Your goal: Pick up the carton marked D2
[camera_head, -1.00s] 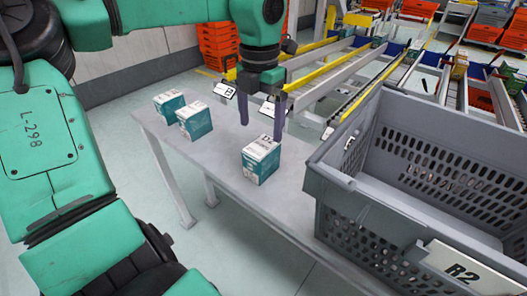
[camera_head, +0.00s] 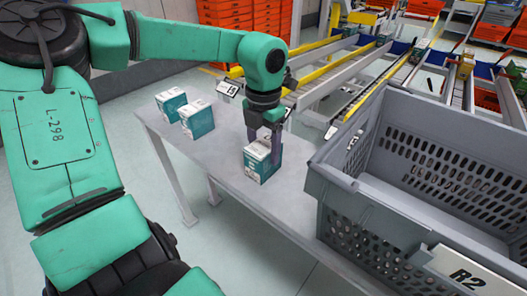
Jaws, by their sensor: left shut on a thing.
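The nearest carton (camera_head: 258,170) stands by the grey tote, under my left gripper (camera_head: 265,153). The left gripper points down with its fingers around the upper part of this carton and is shut on it. The carton looks upright and at table height; I cannot tell whether it touches the table. The second carton (camera_head: 197,120) and third carton (camera_head: 170,103) stand to the left, farther back. Markings on the cartons are too small to read. My right gripper is not in view.
A grey tote (camera_head: 340,180) labelled R2 stands close to the right of the held carton. Conveyor rails (camera_head: 330,65) and orange totes (camera_head: 232,15) are behind. The table between the cartons is clear.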

